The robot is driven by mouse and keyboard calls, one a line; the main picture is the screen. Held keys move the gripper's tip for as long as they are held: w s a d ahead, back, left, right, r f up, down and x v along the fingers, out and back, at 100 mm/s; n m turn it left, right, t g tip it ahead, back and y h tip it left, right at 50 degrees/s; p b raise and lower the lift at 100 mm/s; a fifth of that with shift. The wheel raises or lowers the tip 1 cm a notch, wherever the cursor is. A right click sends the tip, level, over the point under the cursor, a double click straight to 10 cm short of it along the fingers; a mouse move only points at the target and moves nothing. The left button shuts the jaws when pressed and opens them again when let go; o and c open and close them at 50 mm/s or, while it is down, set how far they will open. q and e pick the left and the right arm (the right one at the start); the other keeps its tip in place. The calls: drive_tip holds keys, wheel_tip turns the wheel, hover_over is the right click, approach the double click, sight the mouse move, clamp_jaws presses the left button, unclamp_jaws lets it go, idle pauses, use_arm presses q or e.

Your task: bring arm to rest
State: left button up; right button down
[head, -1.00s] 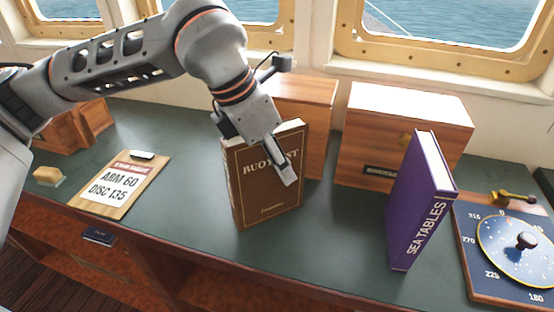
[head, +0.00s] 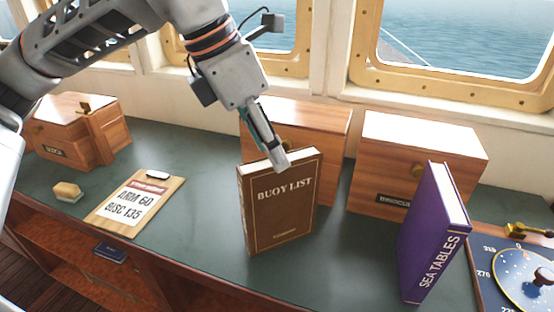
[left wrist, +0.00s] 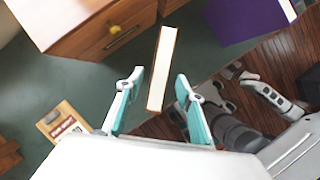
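My left gripper (head: 279,161) is at the top edge of the upright brown BUOY LIST book (head: 278,205) in the head view. In the left wrist view its two teal-padded fingers (left wrist: 158,88) are spread apart, with the book's pale top edge (left wrist: 162,68) showing between and beyond them. The fingers do not close on the book; whether they touch it I cannot tell. The book stands on the green desk top (head: 345,250).
The purple SEA TABLES book (head: 428,235) stands to the right, with a dial board (head: 484,285) beyond it. Wooden boxes (head: 415,150) line the back. A clipboard (head: 135,205) and a small tan block (head: 67,191) lie at left. Desk between clipboard and book is clear.

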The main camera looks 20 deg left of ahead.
use_arm(q)
drive_tip(key=shift+s+a+r, duration=0.1)
drive_tip(key=shift+r, duration=0.2)
